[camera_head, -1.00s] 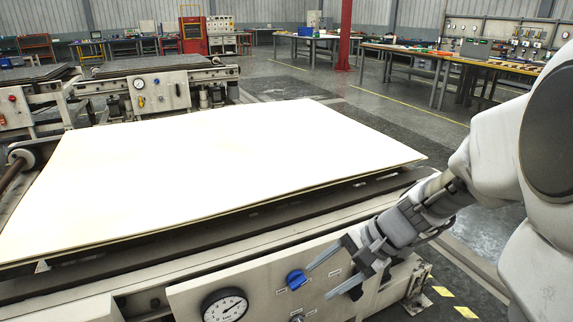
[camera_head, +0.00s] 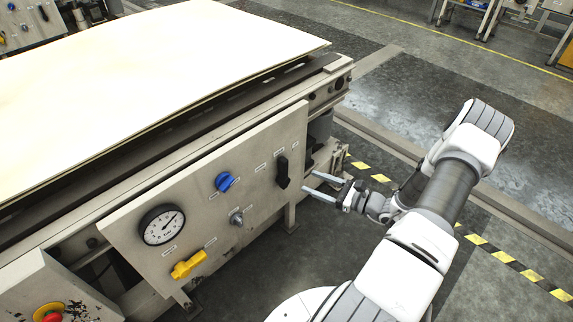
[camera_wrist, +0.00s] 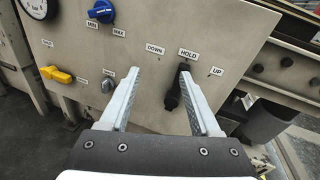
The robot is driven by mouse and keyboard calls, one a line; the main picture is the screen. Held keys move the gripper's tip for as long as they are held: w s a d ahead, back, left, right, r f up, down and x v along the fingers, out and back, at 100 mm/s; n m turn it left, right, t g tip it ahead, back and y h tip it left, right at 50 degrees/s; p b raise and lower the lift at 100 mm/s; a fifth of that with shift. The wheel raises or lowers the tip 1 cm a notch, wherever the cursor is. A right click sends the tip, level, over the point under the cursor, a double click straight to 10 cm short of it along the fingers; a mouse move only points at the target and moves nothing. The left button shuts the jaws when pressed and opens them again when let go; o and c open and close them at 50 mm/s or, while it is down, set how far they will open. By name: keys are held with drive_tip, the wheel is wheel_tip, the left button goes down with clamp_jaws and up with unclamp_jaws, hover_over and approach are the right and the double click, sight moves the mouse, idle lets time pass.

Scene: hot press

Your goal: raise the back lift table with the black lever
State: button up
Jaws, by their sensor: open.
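The black lever (camera_head: 282,172) is on the right part of the beige control panel (camera_head: 205,205). In the wrist view the lever (camera_wrist: 173,94) hangs roughly straight down below the HOLD label, with DOWN to its left and UP to its right. My gripper (camera_head: 306,182) is open and empty, a short way out from the panel at the lever's right in the head view. In the wrist view my gripper (camera_wrist: 159,73) points at the panel, and the lever shows between the fingers, close to the right one. Contact cannot be told. A lift table carries a pale board (camera_head: 150,65) behind the panel.
The panel also has a gauge (camera_head: 161,226), a blue knob (camera_head: 224,181), a grey knob (camera_head: 236,217) and a yellow handle (camera_head: 188,264). A red button (camera_head: 48,313) is on a box at the lower left. The floor right of the table is clear, with a yellow-black stripe (camera_head: 490,250).

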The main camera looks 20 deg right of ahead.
drive_tip(key=s+d+f+m+t+h, duration=0.2)
drive_tip(key=d+f+m+t+h, duration=0.1)
drive_tip(key=f+m, duration=0.1)
drive_tip(key=b, duration=0.4)
approach(286, 164)
drive_tip(key=x, duration=0.9)
drive_tip(key=shift+w+f, duration=0.1)
drive_tip(key=shift+w, duration=0.2)
clamp_jaws()
idle(0.6)
